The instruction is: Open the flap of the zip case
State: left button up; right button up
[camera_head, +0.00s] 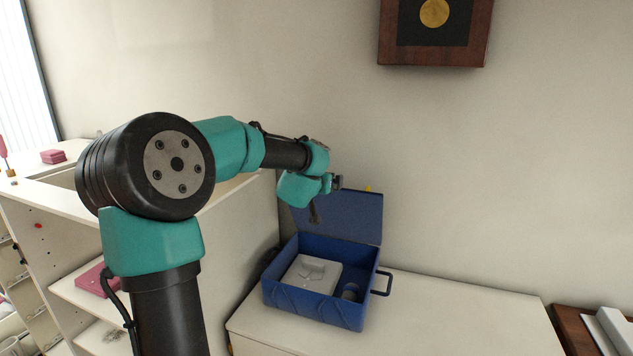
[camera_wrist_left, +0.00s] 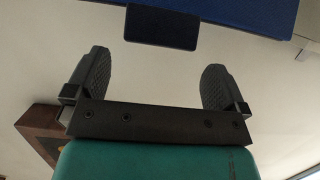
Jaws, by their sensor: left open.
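The blue zip case (camera_head: 315,308) sits on the white cabinet top near the wall. Its flap (camera_head: 350,220) stands raised at the back, so the case is open. Inside it are a white block-like item (camera_head: 312,273) and a small round item (camera_head: 350,292). My left gripper (camera_head: 318,205) is in front of the raised flap, above the case. In the left wrist view my left gripper (camera_wrist_left: 155,82) is open, with nothing between its fingers. A dark tab (camera_wrist_left: 162,27) at the edge of the blue flap (camera_wrist_left: 235,12) lies beyond the fingertips. My right gripper is not in view.
The cabinet top (camera_head: 440,320) is clear to the right of the case. A black side handle (camera_head: 383,284) sticks out from the case. A white shelf unit (camera_head: 230,235) stands at left. A framed medal (camera_head: 434,32) hangs on the wall. A brown box (camera_head: 590,330) is at lower right.

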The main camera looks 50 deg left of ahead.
pick_arm(q)
jog(key=v, duration=1.7)
jog(key=shift+s+r, duration=0.15)
jog(key=shift+c, duration=0.4)
